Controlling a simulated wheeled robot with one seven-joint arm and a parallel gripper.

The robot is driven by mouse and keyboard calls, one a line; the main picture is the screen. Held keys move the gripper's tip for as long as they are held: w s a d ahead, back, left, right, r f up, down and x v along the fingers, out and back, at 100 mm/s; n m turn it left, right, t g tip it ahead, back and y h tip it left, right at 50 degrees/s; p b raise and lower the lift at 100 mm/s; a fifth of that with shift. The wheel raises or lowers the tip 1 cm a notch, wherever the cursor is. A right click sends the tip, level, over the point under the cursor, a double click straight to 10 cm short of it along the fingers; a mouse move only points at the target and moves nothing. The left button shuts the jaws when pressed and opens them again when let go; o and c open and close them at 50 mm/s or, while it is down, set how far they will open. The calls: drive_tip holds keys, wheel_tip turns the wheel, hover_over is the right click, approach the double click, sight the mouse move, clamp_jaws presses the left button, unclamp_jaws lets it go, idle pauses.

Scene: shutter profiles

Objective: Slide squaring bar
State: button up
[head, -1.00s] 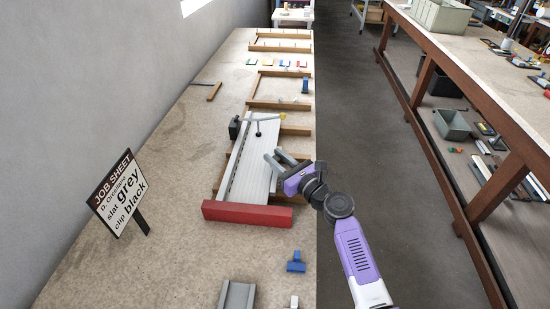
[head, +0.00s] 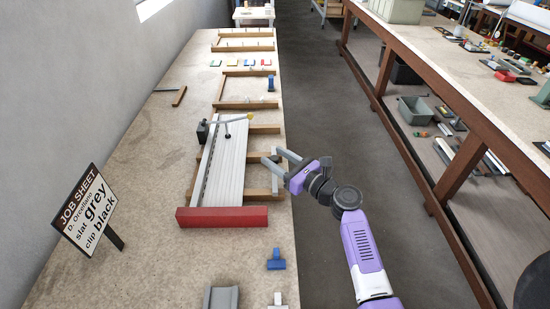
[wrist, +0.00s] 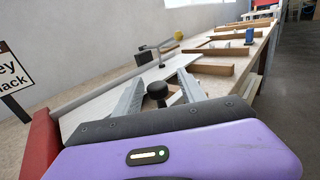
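A red bar (head: 222,216) lies across the near end of the white slatted panel (head: 225,165); I take it as the squaring bar. It also shows at the left of the wrist view (wrist: 40,146). My gripper (head: 275,157) is open and empty, to the right of the panel, beside the wooden frame's side and apart from the red bar. In the wrist view, its two grey fingers (wrist: 158,90) are spread. A black knob (wrist: 157,92) shows between them; I cannot tell what it belongs to. A thin lever with a yellow end (head: 249,117) spans the panel's far part.
A black block (head: 202,132) stands at the panel's left edge. A job sheet sign (head: 88,211) reads slat grey, clip black. A blue piece (head: 276,260) and a grey channel (head: 222,298) lie near the front. Wooden frames (head: 246,88) lie farther back. The aisle at right is clear.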

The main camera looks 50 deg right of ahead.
drive_tip(key=s+a+b, duration=0.1)
drive_tip(key=s, duration=0.6)
drive_tip(key=shift+s, duration=0.4)
idle(0.4)
